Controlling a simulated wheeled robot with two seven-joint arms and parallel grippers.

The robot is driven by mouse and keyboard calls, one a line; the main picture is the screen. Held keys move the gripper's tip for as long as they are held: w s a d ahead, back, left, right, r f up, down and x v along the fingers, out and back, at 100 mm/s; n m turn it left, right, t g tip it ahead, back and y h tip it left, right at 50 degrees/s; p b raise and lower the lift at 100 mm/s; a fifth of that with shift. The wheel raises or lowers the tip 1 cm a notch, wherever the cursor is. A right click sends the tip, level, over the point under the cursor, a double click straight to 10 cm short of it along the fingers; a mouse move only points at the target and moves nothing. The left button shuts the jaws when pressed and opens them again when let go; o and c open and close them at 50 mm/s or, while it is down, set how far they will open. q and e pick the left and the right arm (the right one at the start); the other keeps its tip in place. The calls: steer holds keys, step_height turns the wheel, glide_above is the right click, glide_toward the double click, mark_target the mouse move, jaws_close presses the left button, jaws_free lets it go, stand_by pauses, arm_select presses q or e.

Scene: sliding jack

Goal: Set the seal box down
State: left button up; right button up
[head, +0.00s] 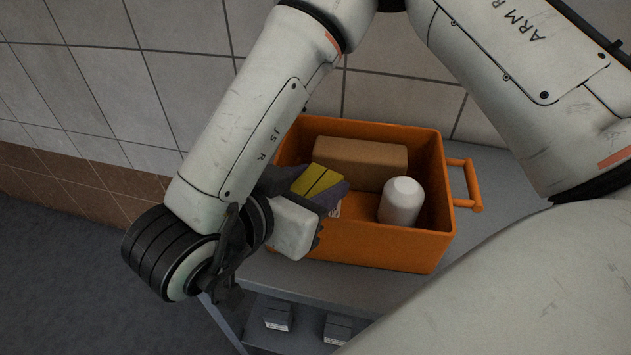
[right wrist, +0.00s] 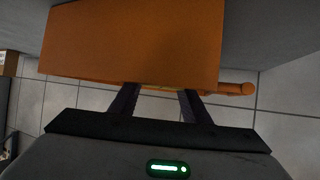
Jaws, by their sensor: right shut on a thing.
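A small yellow box with a dark stripe, taken as the seal box (head: 319,179), shows at the left inside of the orange crate (head: 365,245). My right gripper (head: 313,186) comes in over the crate's near left side and is shut on this box, with dark fingers on either side. The fingers hide its lower part, and I cannot tell whether it touches the crate floor. In the right wrist view, the fingers (right wrist: 158,98) reach past the edge of the orange crate (right wrist: 135,45), with only a yellow sliver between them. My left gripper is out of view.
A brown box (head: 360,163) lies along the crate's back wall, and a white bottle (head: 401,202) stands at its right. The crate has a handle (head: 465,185) and sits on a grey shelf unit (head: 345,287). Small grey boxes (head: 277,315) are below. A tiled wall is behind.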

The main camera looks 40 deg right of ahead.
steer(key=o, duration=0.8)
steer(key=shift+o, duration=0.2)
steer(key=shift+a, duration=0.1)
steer(key=v, duration=1.2)
steer(key=shift+s, duration=0.1)
